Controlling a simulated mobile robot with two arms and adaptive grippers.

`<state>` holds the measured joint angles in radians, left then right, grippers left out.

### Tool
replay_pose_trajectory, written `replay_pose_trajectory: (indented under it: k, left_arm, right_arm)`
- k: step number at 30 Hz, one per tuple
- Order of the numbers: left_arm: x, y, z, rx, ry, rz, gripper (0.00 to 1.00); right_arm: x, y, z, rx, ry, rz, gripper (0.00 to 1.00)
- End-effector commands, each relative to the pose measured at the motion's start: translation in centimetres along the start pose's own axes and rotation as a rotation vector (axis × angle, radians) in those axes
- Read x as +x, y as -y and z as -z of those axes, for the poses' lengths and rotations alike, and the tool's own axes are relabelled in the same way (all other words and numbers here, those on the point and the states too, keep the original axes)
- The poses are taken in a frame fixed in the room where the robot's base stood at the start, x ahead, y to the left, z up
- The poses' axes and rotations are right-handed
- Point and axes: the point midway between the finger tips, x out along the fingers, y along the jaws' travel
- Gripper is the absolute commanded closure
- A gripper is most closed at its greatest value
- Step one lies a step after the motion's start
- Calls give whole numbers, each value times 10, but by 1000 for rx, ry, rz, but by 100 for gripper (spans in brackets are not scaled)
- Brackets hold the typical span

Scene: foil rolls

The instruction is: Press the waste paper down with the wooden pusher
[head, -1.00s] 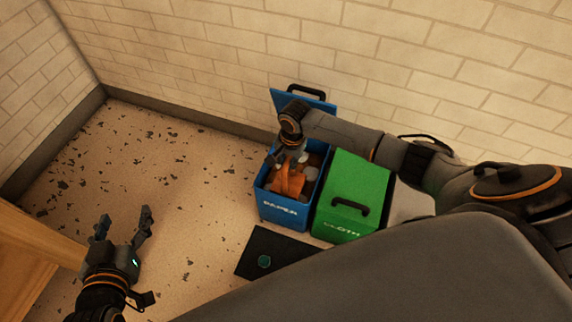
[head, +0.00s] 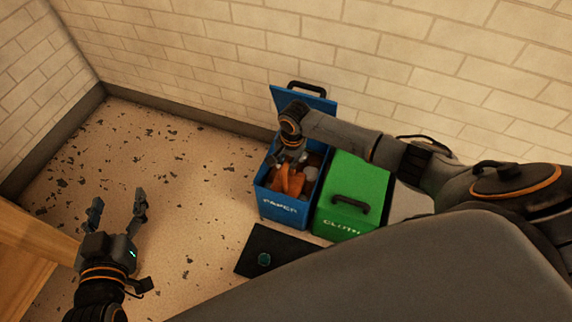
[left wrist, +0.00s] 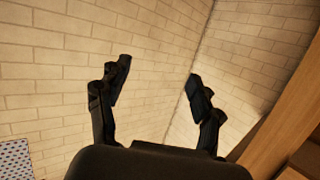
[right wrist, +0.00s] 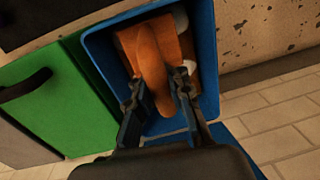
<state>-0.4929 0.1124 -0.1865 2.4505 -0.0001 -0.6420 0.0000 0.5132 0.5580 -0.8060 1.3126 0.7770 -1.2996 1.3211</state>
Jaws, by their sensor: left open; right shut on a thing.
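The wooden pusher (head: 291,184), orange-brown, is inside the open blue paper bin (head: 283,212). My right gripper (head: 286,160) reaches down into the bin from above and is shut on the pusher. In the right wrist view the pusher's handle (right wrist: 148,62) runs up between the fingers (right wrist: 160,92), with its wide flat part beyond. Pale waste paper (head: 314,160) shows beside the pusher; white bits also show in the right wrist view (right wrist: 190,67). Most of the paper under the pusher is hidden. My left gripper (head: 118,202) is open and empty, away from the bins.
The blue bin's lid (head: 302,103) stands open at the back, by the brick wall. A closed green cloth bin (head: 352,195) stands close on the right. A dark mat (head: 275,250) with a small teal thing lies in front. A wooden piece of furniture (head: 30,260) is at left.

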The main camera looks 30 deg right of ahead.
Motion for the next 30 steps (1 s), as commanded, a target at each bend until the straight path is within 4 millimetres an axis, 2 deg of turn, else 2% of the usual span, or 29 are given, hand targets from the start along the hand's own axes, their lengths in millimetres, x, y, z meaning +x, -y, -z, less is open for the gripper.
replay_pose_trajectory:
  k: [30]
  left_arm:
    - [2,-6,27,-3,-154,-13,34]
  right_arm:
    - [16,-2,0,0,0,0,100]
